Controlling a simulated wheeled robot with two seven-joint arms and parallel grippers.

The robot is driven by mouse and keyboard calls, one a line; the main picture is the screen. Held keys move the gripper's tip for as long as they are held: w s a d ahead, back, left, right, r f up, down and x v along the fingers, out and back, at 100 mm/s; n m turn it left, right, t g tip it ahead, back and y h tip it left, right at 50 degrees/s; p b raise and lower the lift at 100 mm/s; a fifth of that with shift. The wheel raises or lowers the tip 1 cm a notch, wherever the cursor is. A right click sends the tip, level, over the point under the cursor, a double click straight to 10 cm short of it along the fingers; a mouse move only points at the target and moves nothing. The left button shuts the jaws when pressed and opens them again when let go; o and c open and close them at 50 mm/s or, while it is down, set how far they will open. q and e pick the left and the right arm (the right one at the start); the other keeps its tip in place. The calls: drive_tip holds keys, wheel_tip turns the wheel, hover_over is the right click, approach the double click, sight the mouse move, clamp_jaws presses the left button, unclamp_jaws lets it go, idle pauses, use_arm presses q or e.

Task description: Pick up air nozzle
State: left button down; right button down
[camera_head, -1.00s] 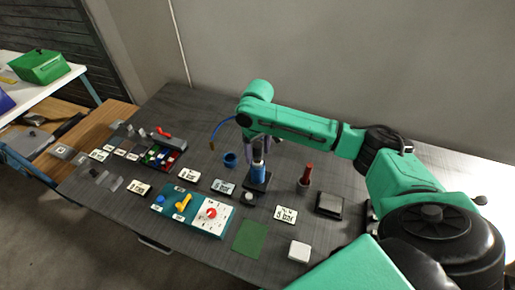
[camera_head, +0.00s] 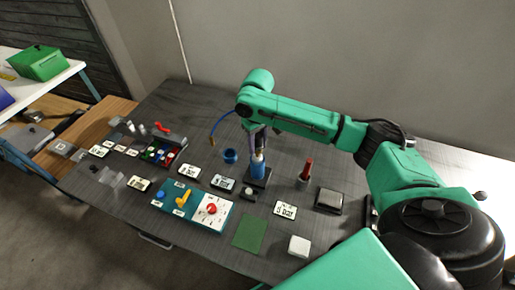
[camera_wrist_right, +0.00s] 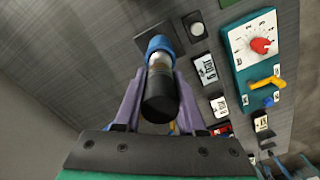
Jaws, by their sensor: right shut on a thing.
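In the right wrist view, the nozzle (camera_wrist_right: 160,46) shows a blue end, a pale middle and a black end towards the camera. My right gripper (camera_head: 258,141) comes down over its top. In the wrist view, the purple fingers (camera_wrist_right: 158,105) are shut on it from both sides. I cannot tell whether its foot still touches the base. My left gripper is not in view.
A teal panel with a red dial (camera_head: 211,209) and yellow lever stands in front. A blue cup (camera_head: 230,156) is to the left, a red-topped post (camera_head: 305,173) to the right. A parts tray (camera_head: 160,153) lies further left. Several label plates lie around.

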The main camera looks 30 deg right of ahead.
wheel_tip(320, 180, up, 9)
drive_tip(key=shift+f+b, duration=0.1)
drive_tip(key=shift+b, duration=0.65)
wheel_tip(320, 180, up, 9)
drive_tip(key=p, duration=0.2)
drive_tip(key=b, duration=0.1)
hover_over(257, 135)
drive_tip(key=shift+f, duration=2.6)
drive_tip(key=shift+f+b, duration=1.05)
drive_tip(key=shift+f, duration=4.05)
